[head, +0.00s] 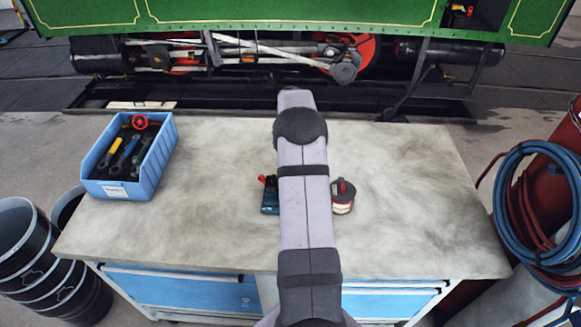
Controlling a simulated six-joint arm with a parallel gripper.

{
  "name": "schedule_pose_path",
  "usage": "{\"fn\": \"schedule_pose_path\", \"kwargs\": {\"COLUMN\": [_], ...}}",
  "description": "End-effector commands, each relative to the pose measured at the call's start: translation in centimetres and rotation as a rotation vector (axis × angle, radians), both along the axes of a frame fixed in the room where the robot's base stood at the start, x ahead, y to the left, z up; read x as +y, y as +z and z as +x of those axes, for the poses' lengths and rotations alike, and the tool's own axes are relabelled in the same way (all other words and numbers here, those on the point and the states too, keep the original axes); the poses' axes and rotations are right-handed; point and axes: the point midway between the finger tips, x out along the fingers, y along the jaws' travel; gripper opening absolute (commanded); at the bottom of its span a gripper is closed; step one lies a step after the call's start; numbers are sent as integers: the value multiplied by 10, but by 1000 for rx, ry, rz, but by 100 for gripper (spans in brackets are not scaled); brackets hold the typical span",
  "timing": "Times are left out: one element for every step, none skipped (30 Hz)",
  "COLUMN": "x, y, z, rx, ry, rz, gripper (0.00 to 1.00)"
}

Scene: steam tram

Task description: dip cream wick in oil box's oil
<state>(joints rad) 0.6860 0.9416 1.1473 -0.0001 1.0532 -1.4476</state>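My arm reaches forward over the middle of the workbench and covers what lies behind it. My gripper does not show. A small dark teal box (269,203) with a red part on top sits on the bench, just left of my arm and partly hidden by it; it may be the oil box. A small round red container (343,200) with a cream band stands just right of my arm, partly hidden too. I cannot make out the cream wick or any oil.
A blue bin (133,189) of tools stands at the bench's left. The bench top (420,190) is clear to the right. Coiled blue hose (535,195) hangs beside the bench's right edge. Dark buckets (40,262) stand at the left. The green tram (240,15) is behind.

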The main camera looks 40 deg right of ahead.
Motion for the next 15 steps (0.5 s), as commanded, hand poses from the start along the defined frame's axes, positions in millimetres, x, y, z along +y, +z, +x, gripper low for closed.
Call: {"fn": "schedule_pose_path", "kwargs": {"x": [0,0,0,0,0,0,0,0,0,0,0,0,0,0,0], "y": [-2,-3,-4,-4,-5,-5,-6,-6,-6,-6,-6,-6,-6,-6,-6], "z": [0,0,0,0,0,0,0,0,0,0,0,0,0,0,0], "rx": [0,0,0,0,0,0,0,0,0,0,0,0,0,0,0], "ry": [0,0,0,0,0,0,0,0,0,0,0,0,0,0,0], "rz": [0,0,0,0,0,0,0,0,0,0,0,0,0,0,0], "gripper": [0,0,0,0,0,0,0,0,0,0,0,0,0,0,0]}}
